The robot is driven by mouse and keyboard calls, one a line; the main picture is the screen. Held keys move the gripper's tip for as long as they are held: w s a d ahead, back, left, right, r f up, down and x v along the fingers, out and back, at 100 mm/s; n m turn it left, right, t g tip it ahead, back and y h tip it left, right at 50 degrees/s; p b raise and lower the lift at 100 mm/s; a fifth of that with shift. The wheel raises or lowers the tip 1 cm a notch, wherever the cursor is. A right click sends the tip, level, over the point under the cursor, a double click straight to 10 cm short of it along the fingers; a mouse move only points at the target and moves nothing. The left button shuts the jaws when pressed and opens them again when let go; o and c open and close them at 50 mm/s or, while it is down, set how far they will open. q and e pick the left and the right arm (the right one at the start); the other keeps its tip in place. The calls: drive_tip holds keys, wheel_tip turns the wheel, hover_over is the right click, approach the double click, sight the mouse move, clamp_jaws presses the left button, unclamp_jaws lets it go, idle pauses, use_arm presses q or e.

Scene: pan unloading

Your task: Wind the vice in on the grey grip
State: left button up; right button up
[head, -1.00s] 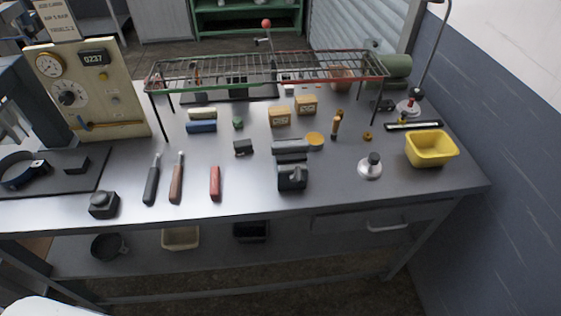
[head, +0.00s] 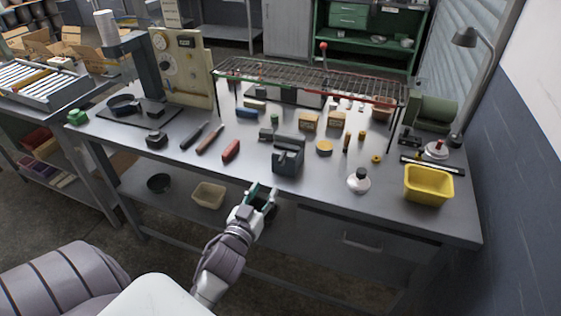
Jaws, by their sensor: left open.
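The vice (head: 287,160) is a dark grey block near the front edge of the bench, in the middle of the head view. A grey top part shows at its upper edge; I cannot tell whether this is the grey grip or a jaw of the vice. The vice's handle is too small to make out clearly. My left gripper (head: 262,194) is open and empty, in front of the bench's front edge, below and left of the vice and apart from it. My right gripper is not in view.
A wire rack (head: 310,78) spans the back of the bench. A red-handled tool (head: 231,150) lies left of the vice. A white-based knob (head: 358,180) and a yellow bin (head: 428,184) stand to the right. The front strip between vice and knob is clear.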

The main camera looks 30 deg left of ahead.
use_arm(q)
drive_tip(key=p, duration=0.1)
approach(280, 160)
drive_tip(key=x, duration=0.6)
drive_tip(key=p+x, duration=0.1)
drive_tip(key=x, duration=0.1)
drive_tip(key=f+x, duration=0.1)
drive_tip(key=x, duration=0.1)
drive_tip(key=shift+a, duration=0.1)
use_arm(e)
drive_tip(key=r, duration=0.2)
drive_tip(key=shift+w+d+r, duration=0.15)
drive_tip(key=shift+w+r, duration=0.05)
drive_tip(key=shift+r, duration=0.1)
use_arm(q)
drive_tip(key=shift+r, duration=0.1)
clamp_jaws()
